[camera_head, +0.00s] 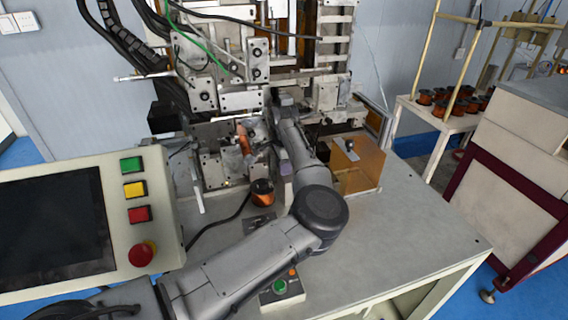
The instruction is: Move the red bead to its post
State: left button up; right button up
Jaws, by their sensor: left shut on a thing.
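My left arm comes in from the lower left, bends at a round dark joint over the table and reaches back into the coil winder (240,101). My left gripper (272,97) is at the far end of this arm, small and partly covered by the wrist, among the machine's metal parts. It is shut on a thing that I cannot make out. I cannot pick out the red bead or its post. An orange-brown piece (245,143) shows in the machine just left of my forearm. My right gripper is not in view.
A copper spool (262,192) stands on the table (400,235) left of my forearm. An amber box (358,166) stands to its right. A control panel (60,225) fills the left. A small button box (282,289) is at the front. The table's right side is clear.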

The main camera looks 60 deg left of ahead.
pick_arm(q)
jog(key=shift+f, duration=0.25)
jog(key=o, duration=1)
jog(key=shift+c, duration=0.2)
jog(key=shift+r, duration=0.15)
notch_tip(320, 180, up, 14)
jog(key=p, duration=0.1)
jog(key=shift+f+p, duration=0.2)
jog(key=shift+p, duration=0.2)
